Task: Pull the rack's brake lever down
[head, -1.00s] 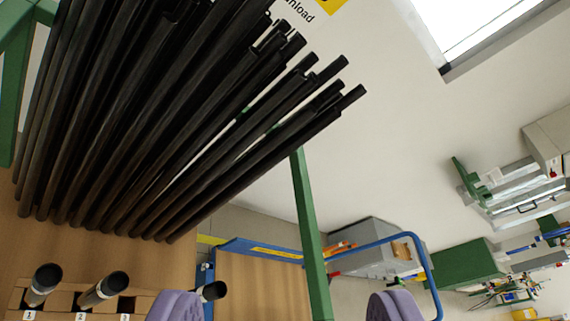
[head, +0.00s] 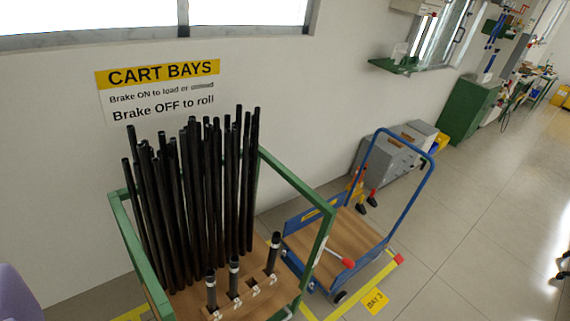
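The rack (head: 322,238) is a green-framed cart with a wooden deck, low in the middle of the view. Many black rods (head: 190,190) stand upright in it. Short rods with pale bands (head: 234,275) stand in numbered holes at its front. A lever with a red knob (head: 347,263) sticks out at the rack's right post, pointing right and slightly down. I cannot see clearly where it joins. Part of my gripper, one purple finger (head: 14,296), shows at the lower left edge, far from the lever. The other finger is out of view.
A blue-handled cart (head: 404,208) stands close on the rack's right, behind the lever. Yellow tape and a BAY 3 label (head: 375,301) mark the floor. A CART BAYS sign (head: 160,90) hangs on the wall. Grey floor (head: 480,215) is open at the right.

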